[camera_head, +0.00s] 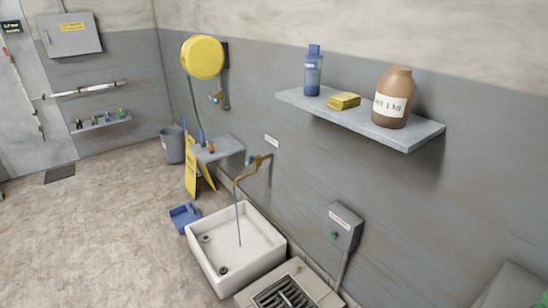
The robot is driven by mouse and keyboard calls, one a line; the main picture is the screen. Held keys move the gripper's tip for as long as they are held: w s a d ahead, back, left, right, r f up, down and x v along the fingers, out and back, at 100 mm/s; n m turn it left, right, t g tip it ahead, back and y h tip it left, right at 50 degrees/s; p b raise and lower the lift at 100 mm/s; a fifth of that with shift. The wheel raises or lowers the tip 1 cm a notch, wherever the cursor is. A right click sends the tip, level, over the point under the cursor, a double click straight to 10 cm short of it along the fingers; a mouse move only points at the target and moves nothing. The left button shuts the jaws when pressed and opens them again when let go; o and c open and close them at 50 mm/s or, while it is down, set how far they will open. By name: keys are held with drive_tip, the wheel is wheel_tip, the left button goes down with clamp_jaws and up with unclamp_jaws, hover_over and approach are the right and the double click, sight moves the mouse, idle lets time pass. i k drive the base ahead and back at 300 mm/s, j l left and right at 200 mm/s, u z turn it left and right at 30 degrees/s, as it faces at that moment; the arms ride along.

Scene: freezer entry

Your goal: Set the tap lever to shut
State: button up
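A brass tap (255,170) comes out of the grey wall above a white sink (262,262). Its small blue lever (251,160) sits near the wall end of the pipe; its exact angle is too small to tell. A thin bluish stream (238,216) runs from the spout down into the sink. A second small fitting with a blue part (216,98) is on the wall below the yellow hose reel (202,57). My gripper is not in view.
A wall shelf (365,121) with a blue bottle, a yellow block and a brown jar juts out at the upper right. A grey box (342,227) is on the wall right of the sink. A floor grate unit (282,292) adjoins the sink. Open floor lies left.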

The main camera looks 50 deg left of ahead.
sight(251, 160)
drive_tip(key=u, duration=1.7)
drive_tip(key=i+j+z, duration=0.1)
drive_tip(key=i+j, duration=0.15)
drive_tip(key=i+j+z, duration=0.15)
drive_tip(key=i+j, duration=0.15)
drive_tip(key=i, duration=0.2)
drive_tip(key=i+j+z, duration=0.1)
drive_tip(key=i+j, duration=0.25)
drive_tip(key=i+j+z, duration=0.15)
drive_tip(key=i+j, duration=0.15)
drive_tip(key=i+j+z, duration=0.1)
drive_tip(key=i+j, duration=0.25)
drive_tip(key=j, duration=0.15)
drive_tip(key=i+j+z, duration=0.15)
drive_tip(key=i+j, duration=0.15)
drive_tip(key=i+j+z, duration=0.1)
drive_tip(key=i+j, duration=0.15)
drive_tip(key=j, duration=0.3)
drive_tip(key=i+j+z, duration=0.1)
drive_tip(key=i+j, duration=0.2)
drive_tip(key=j, duration=0.2)
